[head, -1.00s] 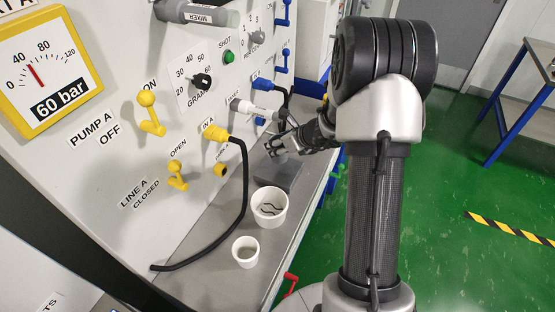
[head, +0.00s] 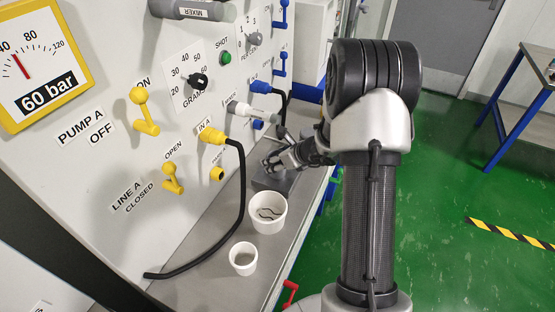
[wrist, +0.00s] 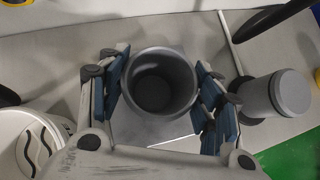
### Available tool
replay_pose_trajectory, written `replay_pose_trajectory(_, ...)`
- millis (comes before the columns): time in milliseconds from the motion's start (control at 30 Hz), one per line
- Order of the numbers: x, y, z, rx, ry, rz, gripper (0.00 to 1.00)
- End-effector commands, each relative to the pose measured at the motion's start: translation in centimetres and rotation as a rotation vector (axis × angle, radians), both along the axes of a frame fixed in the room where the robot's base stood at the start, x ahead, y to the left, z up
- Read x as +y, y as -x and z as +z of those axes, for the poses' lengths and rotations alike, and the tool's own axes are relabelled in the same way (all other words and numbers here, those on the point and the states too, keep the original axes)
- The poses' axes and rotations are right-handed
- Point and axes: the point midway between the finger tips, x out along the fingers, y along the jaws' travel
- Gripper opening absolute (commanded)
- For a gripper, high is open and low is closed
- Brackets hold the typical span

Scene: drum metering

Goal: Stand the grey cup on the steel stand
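The grey cup (wrist: 162,82) is upright, with its open mouth facing the wrist camera. My gripper (wrist: 160,78) has a finger against each side of it and looks shut on it. The steel stand (wrist: 140,133) shows as a flat plate beneath the cup in the wrist view. In the head view my gripper (head: 284,160) is low over the stand (head: 266,183); the cup is hard to make out there. I cannot tell whether the cup's base touches the stand.
A white tub (head: 268,213) with dark wavy marks and a smaller white cup (head: 243,258) stand nearer on the ledge. A black hose (head: 242,190) loops from the panel (head: 100,180). A grey cylinder (wrist: 291,92) stands right of my gripper in the wrist view.

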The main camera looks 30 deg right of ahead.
Motion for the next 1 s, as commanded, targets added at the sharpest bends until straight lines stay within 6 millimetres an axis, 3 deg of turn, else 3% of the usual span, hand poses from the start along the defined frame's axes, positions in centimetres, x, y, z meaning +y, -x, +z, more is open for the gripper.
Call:
replay_pose_trajectory(133, 0.0, 0.0, 0.0, 0.0, 0.0, 0.0, 0.72)
replay_pose_trajectory(567, 0.0, 0.0, 0.5, 0.0, 0.0, 0.0, 0.72)
replay_pose_trajectory(1000, -1.7, 5.9, 6.9, -0.001, 0.0, -0.002, 0.72)
